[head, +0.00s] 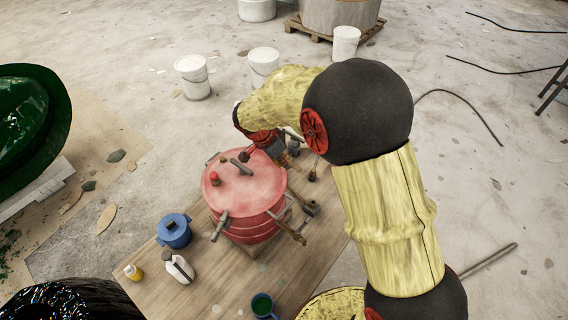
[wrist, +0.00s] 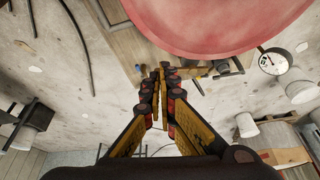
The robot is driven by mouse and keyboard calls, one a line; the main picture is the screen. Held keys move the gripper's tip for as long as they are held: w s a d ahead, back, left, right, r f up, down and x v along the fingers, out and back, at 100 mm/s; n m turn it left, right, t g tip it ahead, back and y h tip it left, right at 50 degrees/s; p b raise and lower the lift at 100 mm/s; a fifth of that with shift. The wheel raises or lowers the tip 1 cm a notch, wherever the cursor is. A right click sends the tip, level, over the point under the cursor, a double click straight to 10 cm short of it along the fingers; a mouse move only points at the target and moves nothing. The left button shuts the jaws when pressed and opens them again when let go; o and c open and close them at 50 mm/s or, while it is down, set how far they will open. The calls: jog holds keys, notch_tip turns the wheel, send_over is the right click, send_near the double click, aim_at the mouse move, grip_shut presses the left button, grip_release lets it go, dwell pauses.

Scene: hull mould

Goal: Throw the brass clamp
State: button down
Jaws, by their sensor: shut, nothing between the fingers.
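A round red pressure pot (head: 245,187) stands on a wooden board, with several clamps around its rim. A brownish, brass-looking clamp (head: 288,230) sticks out at its front right; a greyer clamp (head: 220,228) is at its front left. I cannot tell for sure which one is the brass clamp. My gripper reaches over the pot's far right side, largely hidden by my arm in the head view. In the wrist view, my gripper (wrist: 163,75) is shut and empty, its fingertips beside the red lid's edge (wrist: 215,22). A clamp (wrist: 225,68) shows right of the fingertips, apart from them.
White buckets (head: 194,77) stand behind. A green hull mould (head: 30,125) is at left. Cables lie on the open floor at right.

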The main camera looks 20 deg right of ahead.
aim_at(300, 170)
jog(key=x, duration=0.8)
jog(key=shift+f, duration=0.2)
jog(key=shift+d+n+t+b, duration=0.3)
jog(key=shift+d+n+b, duration=0.35)
jog(key=shift+b, duration=0.3)
jog(key=d+n, duration=0.1)
jog(key=n, duration=0.1)
jog(key=d+n+t+y+b, duration=0.1)
jog(key=n, duration=0.1)
jog(key=shift+d, duration=0.3)
jog(key=w+d+n+y+p, duration=0.2)
jog(key=w+d+n+p, duration=0.3)
jog(key=shift+t, duration=0.4)
jog(key=shift+w+d, duration=0.15)
jog(key=shift+w, duration=0.1)
dwell(0.6)
